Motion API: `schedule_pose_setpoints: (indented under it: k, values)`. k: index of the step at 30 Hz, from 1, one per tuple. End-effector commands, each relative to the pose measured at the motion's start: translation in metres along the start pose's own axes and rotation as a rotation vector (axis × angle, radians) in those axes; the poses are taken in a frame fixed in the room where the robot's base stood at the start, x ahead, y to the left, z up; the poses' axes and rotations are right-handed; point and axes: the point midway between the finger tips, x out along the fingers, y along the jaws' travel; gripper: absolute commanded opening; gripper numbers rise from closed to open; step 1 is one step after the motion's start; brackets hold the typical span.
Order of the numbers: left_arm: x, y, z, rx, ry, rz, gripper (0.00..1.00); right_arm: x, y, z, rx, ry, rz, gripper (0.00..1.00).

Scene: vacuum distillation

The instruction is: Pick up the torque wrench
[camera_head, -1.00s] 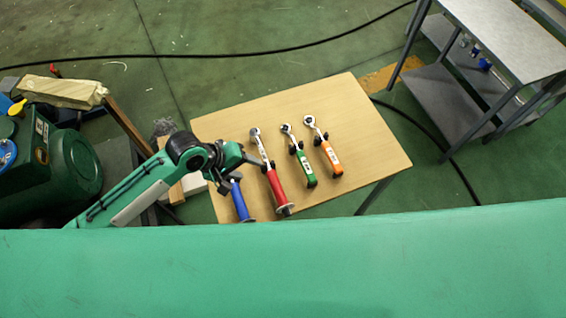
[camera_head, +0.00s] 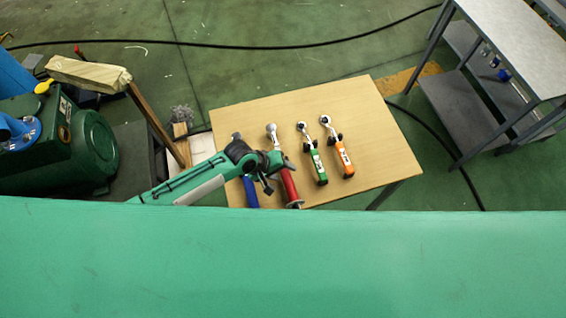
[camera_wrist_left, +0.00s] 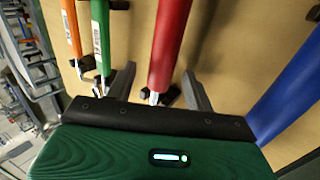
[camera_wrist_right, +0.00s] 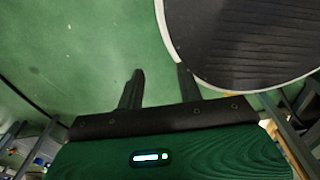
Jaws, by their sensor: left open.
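Several torque wrenches lie in a row on a wooden table (camera_head: 390,160): a blue-handled one (camera_head: 250,191), a red-handled one (camera_head: 291,187), a green-handled one (camera_head: 318,166) and an orange-handled one (camera_head: 344,158). My left gripper (camera_head: 278,168) is over the red wrench and hides its middle. In the left wrist view, the open fingers (camera_wrist_left: 160,86) are on either side of the red wrench (camera_wrist_left: 171,40); contact cannot be told. My right gripper (camera_wrist_right: 160,85) is open and empty over the green floor, away from the wrenches.
A grey metal shelf table (camera_head: 470,100) stands at the right. A green tank-like machine (camera_head: 90,150) and a wooden plank are at the left. A round dark-topped object (camera_wrist_right: 245,40) is close to my right gripper. The table's right part is clear.

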Motion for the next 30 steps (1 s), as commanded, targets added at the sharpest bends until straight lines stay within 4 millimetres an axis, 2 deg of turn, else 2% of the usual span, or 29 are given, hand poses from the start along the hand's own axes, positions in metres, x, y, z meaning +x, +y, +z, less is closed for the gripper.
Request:
schedule_pose_setpoints:
  k: [4,11,12,20,30]
  values:
    - [0.01,0.0,0.001,-0.001,-0.001,-0.001,0.53,-0.002,-0.003,-0.001,0.0,0.0,-0.003,0.36]
    - [0.012,-0.001,0.001,0.0,0.0,0.0,0.53,-0.002,-0.014,-0.003,0.001,0.003,-0.015,0.36]
    - [0.012,-0.001,0.001,0.0,0.0,0.0,0.51,-0.002,-0.016,-0.003,0.001,0.003,-0.017,0.36]
    - [0.011,-0.001,0.001,0.0,0.0,-0.001,0.0,-0.002,-0.014,-0.003,-0.001,0.003,-0.015,0.36]
    - [0.01,0.002,0.0,0.001,0.002,0.004,0.0,-0.002,-0.005,-0.001,-0.001,0.002,-0.006,0.36]
